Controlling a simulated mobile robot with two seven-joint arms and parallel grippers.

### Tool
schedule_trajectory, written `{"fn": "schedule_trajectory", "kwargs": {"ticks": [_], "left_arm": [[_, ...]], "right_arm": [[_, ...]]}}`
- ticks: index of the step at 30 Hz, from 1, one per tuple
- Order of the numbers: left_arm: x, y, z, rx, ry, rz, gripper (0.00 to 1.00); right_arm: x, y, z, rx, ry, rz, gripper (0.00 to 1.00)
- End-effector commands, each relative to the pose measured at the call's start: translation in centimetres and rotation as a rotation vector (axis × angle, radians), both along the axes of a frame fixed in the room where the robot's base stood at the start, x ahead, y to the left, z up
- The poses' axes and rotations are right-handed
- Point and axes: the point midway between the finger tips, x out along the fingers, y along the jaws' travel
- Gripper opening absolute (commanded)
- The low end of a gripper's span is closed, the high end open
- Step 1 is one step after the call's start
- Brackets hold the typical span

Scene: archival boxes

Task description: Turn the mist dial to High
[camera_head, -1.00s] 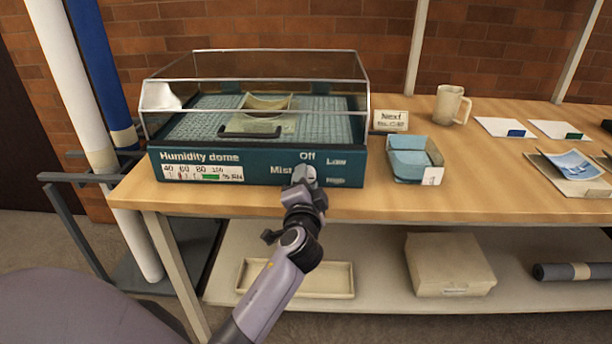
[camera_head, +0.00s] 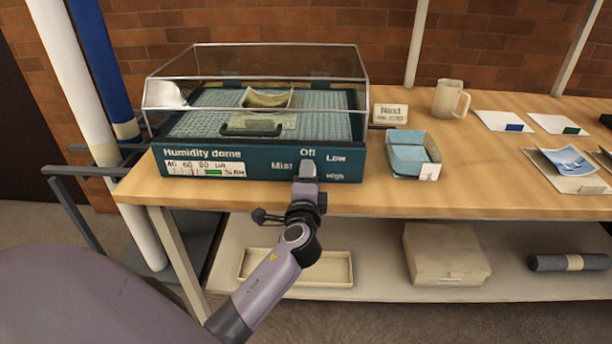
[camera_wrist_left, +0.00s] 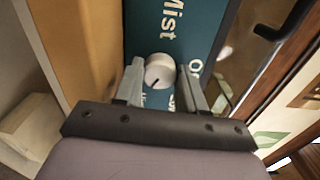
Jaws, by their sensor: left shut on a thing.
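The humidity dome (camera_head: 256,175) is a clear-lidded case with a teal front panel, standing on the table. The panel bears the words Mist, Off, Low and High. My left gripper (camera_head: 308,172) is at the panel below Off, hiding the dial in the head view. In the left wrist view the round silver mist dial (camera_wrist_left: 159,70) sits between the two fingers of my left gripper (camera_wrist_left: 160,84), which is shut on it. Its dark mark points down and slightly left in that view, away from Mist. The fingers partly cover the lettering around it. My right gripper is out of view.
A blue-lined tray (camera_head: 413,157), a small sign (camera_head: 391,114) and a mug (camera_head: 450,99) stand right of the dome on the table (camera_head: 470,180). Cards and a photo lie farther right. A lower shelf holds a box (camera_head: 446,254) and a shallow tray (camera_head: 330,268).

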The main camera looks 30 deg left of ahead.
Motion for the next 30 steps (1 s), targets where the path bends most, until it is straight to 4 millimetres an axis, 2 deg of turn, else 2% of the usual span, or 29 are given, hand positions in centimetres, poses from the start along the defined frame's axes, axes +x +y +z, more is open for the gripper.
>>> {"fn": "schedule_trajectory", "kwargs": {"ticks": [10,11,12,13,30], "left_arm": [[0.11,0.01,0.34,0.004,-0.005,-0.001,0.09],[0.11,0.01,0.34,0.004,-0.005,-0.001,0.46],[0.11,0.01,0.34,0.004,-0.006,-0.001,0.59],[0.11,0.01,0.33,0.004,-0.006,-0.001,0.66],[0.04,0.11,-0.05,0.001,0.002,-0.001,0.66]], "right_arm": [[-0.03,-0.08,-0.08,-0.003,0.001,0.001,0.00],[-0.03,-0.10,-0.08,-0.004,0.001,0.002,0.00],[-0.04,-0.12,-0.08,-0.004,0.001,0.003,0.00],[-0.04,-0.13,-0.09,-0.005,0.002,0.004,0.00],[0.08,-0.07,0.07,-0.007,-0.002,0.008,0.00]]}}
